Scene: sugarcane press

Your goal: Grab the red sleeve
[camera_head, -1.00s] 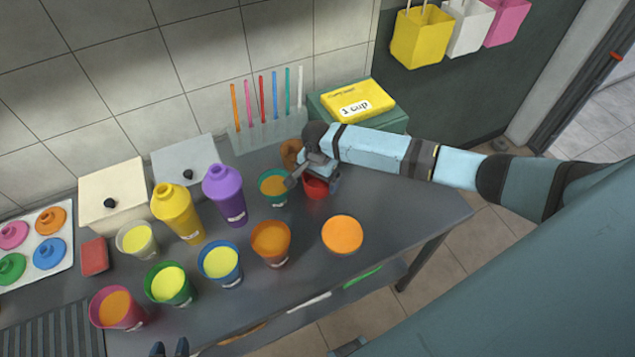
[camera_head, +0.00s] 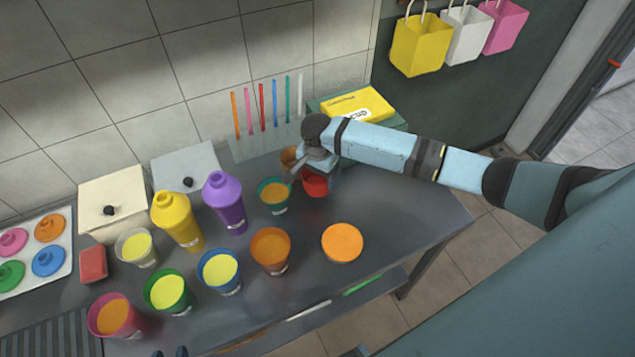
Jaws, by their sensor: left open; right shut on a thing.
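The red sleeve (camera_head: 315,185) is a small red cup-shaped piece near the back right of the grey table. My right gripper (camera_head: 305,174) reaches in from the right and is shut on its rim; the wrist and fingers hide part of it. A teal cup with orange contents (camera_head: 274,195) stands close to its left. A brown ring-like piece (camera_head: 290,157) is just behind the fingers and partly hidden. My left gripper (camera_head: 171,353) shows only as dark fingertips at the bottom edge, open and apart from the cups.
Several filled cups, such as the blue one (camera_head: 221,272), and yellow (camera_head: 178,221) and purple (camera_head: 225,202) bottles crowd the left and middle. An orange disc (camera_head: 342,243) lies at the front right. A straw rack (camera_head: 268,142) and yellow box (camera_head: 357,104) stand behind. The table's right end is clear.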

